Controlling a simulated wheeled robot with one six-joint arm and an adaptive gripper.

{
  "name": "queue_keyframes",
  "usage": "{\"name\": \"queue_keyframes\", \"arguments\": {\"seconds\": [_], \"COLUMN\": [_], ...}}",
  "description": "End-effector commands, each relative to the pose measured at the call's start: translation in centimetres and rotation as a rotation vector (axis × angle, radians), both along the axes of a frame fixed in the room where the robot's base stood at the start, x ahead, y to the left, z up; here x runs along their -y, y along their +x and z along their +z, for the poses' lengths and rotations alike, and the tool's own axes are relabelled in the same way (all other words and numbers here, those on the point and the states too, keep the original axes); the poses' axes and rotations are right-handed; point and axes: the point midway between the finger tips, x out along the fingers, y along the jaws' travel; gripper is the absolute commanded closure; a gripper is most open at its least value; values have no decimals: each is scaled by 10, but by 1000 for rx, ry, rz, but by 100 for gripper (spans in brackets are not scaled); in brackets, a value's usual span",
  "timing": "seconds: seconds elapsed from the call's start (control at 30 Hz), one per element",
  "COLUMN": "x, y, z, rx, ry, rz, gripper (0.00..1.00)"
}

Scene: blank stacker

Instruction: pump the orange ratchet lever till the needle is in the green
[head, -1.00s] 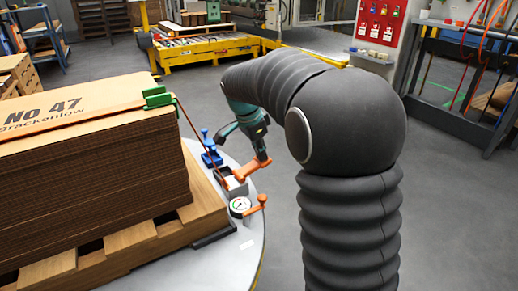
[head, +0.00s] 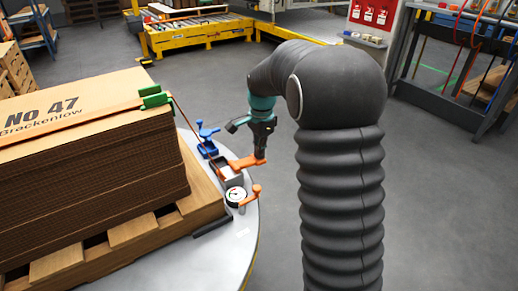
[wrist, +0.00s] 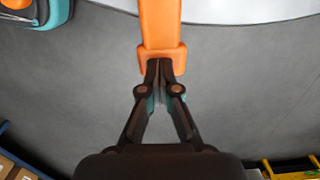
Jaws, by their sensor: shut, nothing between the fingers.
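The orange ratchet lever (head: 243,163) projects to the right from a grey ratchet housing (head: 231,177) at the edge of the round table. In the wrist view the lever (wrist: 160,25) comes down from the top and ends in a thicker block. My gripper (head: 261,159) is over the lever's outer end. In the wrist view its fingertips (wrist: 164,68) are together, at or against that end block, with nothing between them. The round white gauge (head: 236,195) sits in front of the housing. Its needle is too small to read against the green.
A second, smaller orange handle (head: 252,194) stands beside the gauge. A blue clamp-like part (head: 207,140) is behind the housing. A strapped cardboard stack (head: 90,150) on a pallet (head: 130,232) fills the left.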

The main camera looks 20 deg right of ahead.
Motion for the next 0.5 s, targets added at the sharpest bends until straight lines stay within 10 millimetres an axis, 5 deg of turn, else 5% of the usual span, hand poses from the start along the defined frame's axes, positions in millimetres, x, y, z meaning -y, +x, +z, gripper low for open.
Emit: {"name": "queue_keyframes", "arguments": {"seconds": [0.5], "x": [2], "y": [0], "z": [3], "rx": [-4], "ry": [-3], "rz": [-1], "gripper": [100]}}
